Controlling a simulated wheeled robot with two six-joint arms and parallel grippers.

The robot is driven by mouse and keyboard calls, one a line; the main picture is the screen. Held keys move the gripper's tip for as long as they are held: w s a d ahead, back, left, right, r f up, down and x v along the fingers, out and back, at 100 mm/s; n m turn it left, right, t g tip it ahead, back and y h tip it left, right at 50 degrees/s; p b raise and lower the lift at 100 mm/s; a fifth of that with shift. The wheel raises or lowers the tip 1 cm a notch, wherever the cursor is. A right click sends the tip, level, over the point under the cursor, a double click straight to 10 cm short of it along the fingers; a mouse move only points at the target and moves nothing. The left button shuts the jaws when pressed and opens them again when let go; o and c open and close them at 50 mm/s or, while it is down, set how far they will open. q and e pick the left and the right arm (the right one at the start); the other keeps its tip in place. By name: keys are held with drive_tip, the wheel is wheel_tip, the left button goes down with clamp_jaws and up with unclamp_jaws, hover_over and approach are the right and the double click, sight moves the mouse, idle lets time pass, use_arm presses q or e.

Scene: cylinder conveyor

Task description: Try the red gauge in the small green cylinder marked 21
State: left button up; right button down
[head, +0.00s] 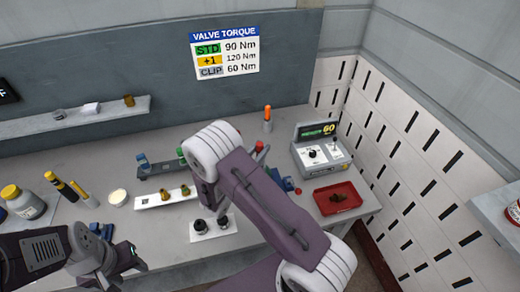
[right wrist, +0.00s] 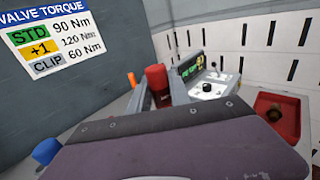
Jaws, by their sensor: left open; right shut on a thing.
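My right arm reaches across the middle of the head view and hides part of the bench. In the right wrist view my right gripper (right wrist: 158,96) is shut on a red-topped piece that looks like the red gauge (right wrist: 156,76). Its red end also shows in the head view (head: 259,147), beside the arm. A small green piece (head: 181,152) on the bench left of the arm may be the green cylinder; no number is readable, and the arm may hide part of it. My left gripper (head: 127,262) is open and empty at the lower left, near the front edge.
A grey device with a green display (head: 321,148) and a red tray (head: 338,198) stand at the right. An orange-topped post (head: 267,118) stands behind. A white rack (head: 150,201) and a black-knobbed plate (head: 212,228) are near the front. Several bottles stand left.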

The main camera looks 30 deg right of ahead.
sight(260, 143)
drive_tip(key=shift+r, duration=0.25)
drive_tip(key=shift+f, duration=0.3)
idle(0.7)
drive_tip(key=shift+r, duration=0.25)
drive_tip(key=shift+f+b, duration=0.35)
drive_tip(key=shift+b, duration=0.05)
idle(1.0)
drive_tip(key=shift+r+p, duration=2.1)
drive_tip(key=shift+r, duration=0.55)
